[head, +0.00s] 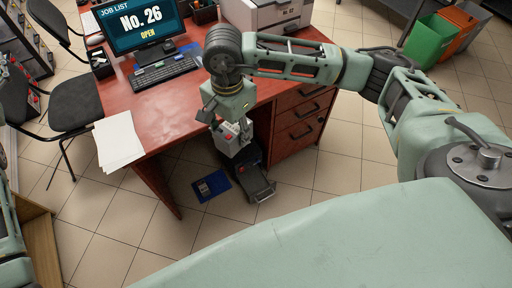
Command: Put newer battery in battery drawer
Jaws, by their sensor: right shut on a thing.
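My right gripper (226,128) points down beside the red desk's front edge. It is shut on a light grey battery (233,143) with a red detail. Below it on the floor stands a dark machine (258,183) with a tray-like drawer part sticking out towards the lower right; a small red spot shows on it. The held battery overlaps the machine's upper part in the picture, and I cannot tell whether they touch. Another grey battery (207,188) lies on a blue mat (220,194) left of the machine. My left gripper is out of view.
The red desk (180,105) carries a monitor (140,25), a keyboard (161,74), papers (118,142) and a printer (268,14). Its drawers (303,120) stand close right of the machine. A black chair (72,104) is at left. The tiled floor in front is free.

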